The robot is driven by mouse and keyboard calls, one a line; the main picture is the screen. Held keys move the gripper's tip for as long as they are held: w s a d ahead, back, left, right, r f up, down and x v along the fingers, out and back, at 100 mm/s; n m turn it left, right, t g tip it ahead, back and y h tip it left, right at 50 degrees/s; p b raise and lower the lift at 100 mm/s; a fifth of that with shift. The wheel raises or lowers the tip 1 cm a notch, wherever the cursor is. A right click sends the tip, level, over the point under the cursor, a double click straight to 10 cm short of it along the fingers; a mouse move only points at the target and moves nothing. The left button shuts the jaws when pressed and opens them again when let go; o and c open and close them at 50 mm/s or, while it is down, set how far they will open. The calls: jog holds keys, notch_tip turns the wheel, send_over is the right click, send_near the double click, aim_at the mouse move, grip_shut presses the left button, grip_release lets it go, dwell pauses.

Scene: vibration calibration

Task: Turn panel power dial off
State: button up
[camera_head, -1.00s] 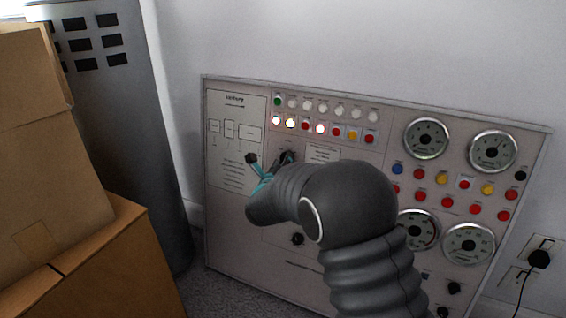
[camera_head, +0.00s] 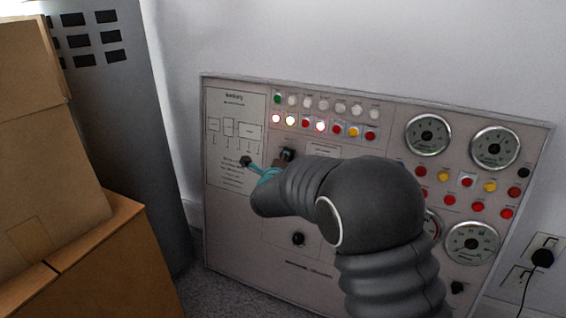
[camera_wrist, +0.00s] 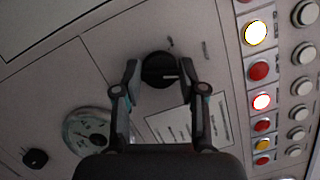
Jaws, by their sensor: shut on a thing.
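The grey panel (camera_head: 230,225) leans against the wall in the head view. A black dial (camera_wrist: 158,68) with a white pointer mark sits between my fingers in the wrist view. Its mark points to the right of that view, toward the lamps. My gripper (camera_wrist: 158,78) is shut on this dial, one finger on either side. In the head view my gripper (camera_head: 264,170) is at the panel's upper left part, below the lamp rows, partly hidden by my arm. A black dial (camera_head: 287,154) also shows there beside it. I cannot read the dial's markings.
Lit and unlit lamps (camera_head: 320,126) run along the panel top. A lower black knob (camera_head: 298,239) sits below my arm. Round gauges (camera_head: 428,135) fill the right side. Cardboard boxes (camera_head: 50,150) and a grey cabinet (camera_head: 145,120) stand left. A wall socket (camera_head: 541,258) is at right.

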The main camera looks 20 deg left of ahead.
jog(key=shift+r+n+g+h+p, duration=0.1)
jog(key=shift+n+g+h+p, duration=0.3)
jog(key=shift+n+p, duration=1.35)
jog(key=shift+f+n+g+h+p, duration=0.1)
jog(key=shift+n+g+p, duration=0.75)
jog(key=shift+n, duration=1.4)
jog(key=shift+r+n+g+h+p, duration=0.1)
jog(key=shift+n+g+h+p, duration=0.15)
jog(key=shift+n+p, duration=1.6)
jog(key=shift+n, duration=0.35)
jog(key=o, duration=1.1)
jog(key=v, duration=1.2)
